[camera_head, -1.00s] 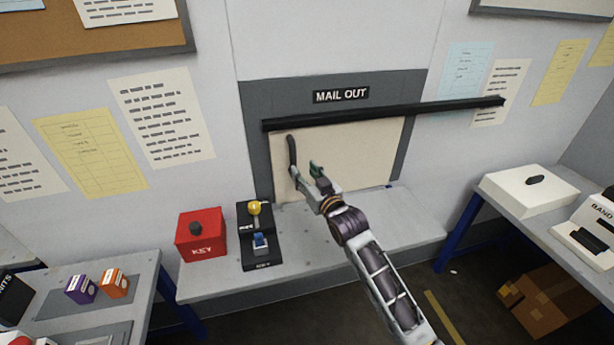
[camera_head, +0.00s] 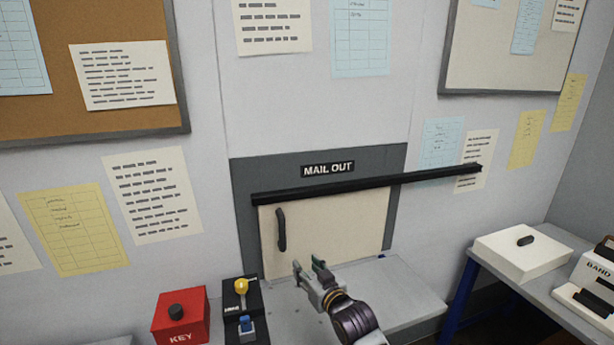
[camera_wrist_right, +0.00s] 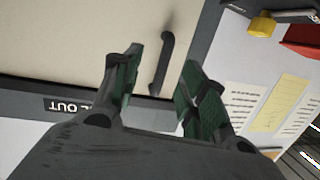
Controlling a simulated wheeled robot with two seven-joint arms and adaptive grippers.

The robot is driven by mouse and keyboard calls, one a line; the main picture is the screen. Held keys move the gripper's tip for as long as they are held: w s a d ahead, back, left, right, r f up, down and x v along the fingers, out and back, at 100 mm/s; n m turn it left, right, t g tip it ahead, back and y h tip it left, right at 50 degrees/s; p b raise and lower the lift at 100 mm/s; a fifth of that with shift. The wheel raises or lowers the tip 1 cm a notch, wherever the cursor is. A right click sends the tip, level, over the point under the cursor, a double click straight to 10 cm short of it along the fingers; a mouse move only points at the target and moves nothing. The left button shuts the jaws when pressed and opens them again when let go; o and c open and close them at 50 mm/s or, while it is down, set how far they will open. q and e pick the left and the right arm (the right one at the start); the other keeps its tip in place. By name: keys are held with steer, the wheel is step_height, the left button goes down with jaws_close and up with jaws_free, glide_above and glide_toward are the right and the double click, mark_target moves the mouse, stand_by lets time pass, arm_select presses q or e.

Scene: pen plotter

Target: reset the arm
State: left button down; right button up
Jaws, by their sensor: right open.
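My right gripper (camera_head: 310,268) is open and empty in front of the cream sliding door of the mail hatch (camera_head: 335,235). The dark door handle (camera_head: 281,230) is up and left of the gripper in the head view. In the right wrist view, the two green-padded fingers (camera_wrist_right: 158,88) stand apart, and the handle (camera_wrist_right: 161,64) shows between them, farther off. The fingers look apart from the handle. The hatch looks closed under its black rail (camera_head: 370,181). My left gripper is in neither view.
A red KEY box (camera_head: 180,318) and a black switch box (camera_head: 245,322) with a yellow knob (camera_head: 241,286) stand on the shelf left of the gripper. A white box (camera_head: 522,254) sits on the right table. The grey shelf (camera_head: 400,290) is clear to the right.

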steer(key=s+d+f+m+g+h, duration=0.15)
steer(key=s+d+f+g, duration=0.25)
steer(key=s+d+f, duration=0.5)
steer(key=s+d+f+m+g+h, duration=0.1)
steer(key=s+d+f+g+h, duration=0.15)
steer(key=s+d, duration=0.65)
steer(key=s+d+f+m+g+h, duration=0.1)
steer(key=s+d+f+g+h, duration=0.35)
steer(key=s, duration=0.95)
step_height(320, 180, down, 33)
steer(key=s+g+y, duration=0.1)
steer(key=s+y, duration=0.1)
steer(key=s+d+f, duration=0.2)
steer(key=s+f, duration=0.8)
steer(key=s, duration=0.1)
steer(key=s+d+f+g, duration=0.1)
steer(key=s+d+f, duration=0.1)
steer(key=s+f, duration=0.9)
steer(key=shift+s+n+g+h, duration=0.3)
steer(key=shift+s+n+h, duration=0.05)
steer(key=shift+s+n, duration=0.1)
stand_by(0.6)
